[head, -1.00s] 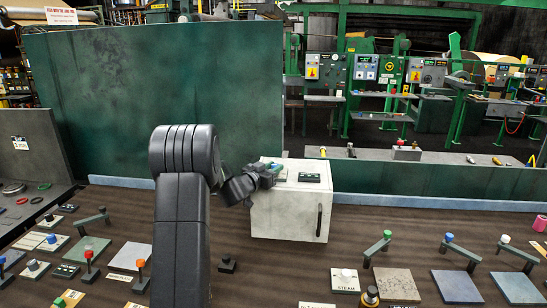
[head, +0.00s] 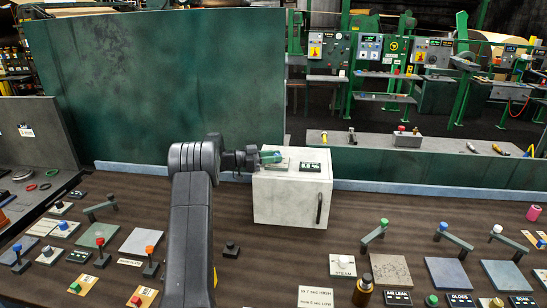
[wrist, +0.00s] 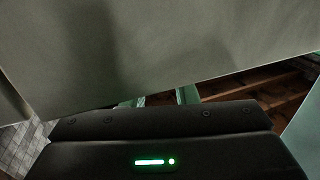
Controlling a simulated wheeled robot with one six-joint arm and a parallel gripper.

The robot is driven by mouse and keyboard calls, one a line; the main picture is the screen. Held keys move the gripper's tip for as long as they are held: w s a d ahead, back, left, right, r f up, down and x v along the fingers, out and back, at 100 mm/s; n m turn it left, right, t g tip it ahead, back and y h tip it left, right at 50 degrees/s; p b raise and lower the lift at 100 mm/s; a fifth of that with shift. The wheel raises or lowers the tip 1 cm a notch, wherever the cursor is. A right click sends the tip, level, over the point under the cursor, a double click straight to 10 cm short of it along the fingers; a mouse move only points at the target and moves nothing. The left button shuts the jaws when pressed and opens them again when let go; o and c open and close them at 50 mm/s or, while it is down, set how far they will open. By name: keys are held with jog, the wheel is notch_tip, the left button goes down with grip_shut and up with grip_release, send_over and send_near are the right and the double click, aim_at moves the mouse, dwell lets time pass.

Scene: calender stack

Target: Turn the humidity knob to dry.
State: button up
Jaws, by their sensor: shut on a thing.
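A white box (head: 290,203) with a dark handle (head: 319,208) on its front stands on the brown bench. A dark display (head: 311,167) on its top seems to read 8.0 %. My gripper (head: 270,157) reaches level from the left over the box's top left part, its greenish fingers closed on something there. The held thing is mostly hidden by the fingers, and I cannot make out a knob pointer or a dry mark. In the wrist view, my gripper's fingers (wrist: 160,100) show only as short greenish pieces beyond its dark body.
A tall green panel (head: 150,88) stands behind my arm. A blank pale surface (wrist: 160,45) fills the upper wrist view. Levers and plates crowd the bench at left and right, including a green-topped lever (head: 384,224). A brown bottle (head: 363,290) stands in front.

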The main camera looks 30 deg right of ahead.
jog(key=shift+w+m+g+y, duration=0.1)
jog(key=shift+m+g+y, duration=0.4)
jog(key=shift+g, duration=0.4)
jog(key=shift+m, duration=0.3)
jog(key=o, duration=1)
jog(key=b+v, duration=0.4)
jog(key=v, duration=0.9)
jog(key=shift+w+a, duration=0.25)
jog(key=shift+w, duration=0.1)
jog(key=shift+d, duration=0.1)
